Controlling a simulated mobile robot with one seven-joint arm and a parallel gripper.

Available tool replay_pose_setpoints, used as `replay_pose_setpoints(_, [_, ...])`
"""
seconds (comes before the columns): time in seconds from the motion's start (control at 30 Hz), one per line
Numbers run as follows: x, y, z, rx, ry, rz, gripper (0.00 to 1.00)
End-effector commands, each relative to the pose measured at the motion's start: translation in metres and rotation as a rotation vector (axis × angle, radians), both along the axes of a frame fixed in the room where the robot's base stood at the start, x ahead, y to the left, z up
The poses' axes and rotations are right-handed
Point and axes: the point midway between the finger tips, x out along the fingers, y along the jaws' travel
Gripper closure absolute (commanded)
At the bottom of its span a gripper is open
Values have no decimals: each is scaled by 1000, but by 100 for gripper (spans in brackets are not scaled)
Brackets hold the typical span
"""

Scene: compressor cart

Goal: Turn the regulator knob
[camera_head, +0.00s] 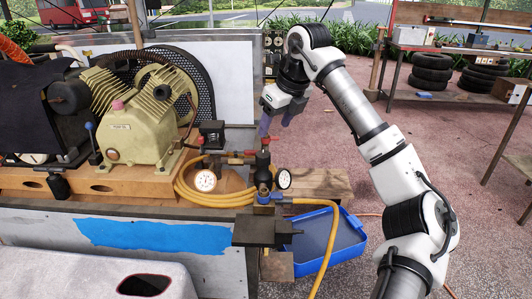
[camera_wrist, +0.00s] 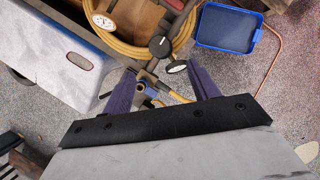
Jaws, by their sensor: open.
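The regulator (camera_head: 263,180) stands at the right end of the cart, with a dark knob (camera_head: 265,140) on top. In the wrist view, a round black knob (camera_wrist: 159,46) shows just beyond the fingertips, roughly centred between them. I take it to be the same knob. Two white-faced gauges flank the regulator, a left gauge (camera_head: 206,181) and a right gauge (camera_head: 284,179). My gripper (camera_head: 276,121) is open and empty, with purple fingers pointing down, above and slightly right of the knob. Its fingers (camera_wrist: 161,70) also show apart in the wrist view. I see no contact with the knob.
The compressor (camera_head: 130,125) stands to the left. A dark block (camera_head: 262,231) juts out below. A blue tray (camera_head: 335,240) lies low at right. Open floor lies beyond my arm.

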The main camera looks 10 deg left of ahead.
Motion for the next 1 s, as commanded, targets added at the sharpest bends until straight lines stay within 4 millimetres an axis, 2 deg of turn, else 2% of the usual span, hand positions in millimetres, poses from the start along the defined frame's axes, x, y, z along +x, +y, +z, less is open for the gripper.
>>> replay_pose_setpoints(0.3, [13,23,-63,4,6,5,40])
replay_pose_setpoints(0.5, [20,34,-95,5,4,5,40])
replay_pose_setpoints(0.7, [24,39,-110,4,2,3,40])
replay_pose_setpoints(1.0, [25,40,-112,3,1,3,40])
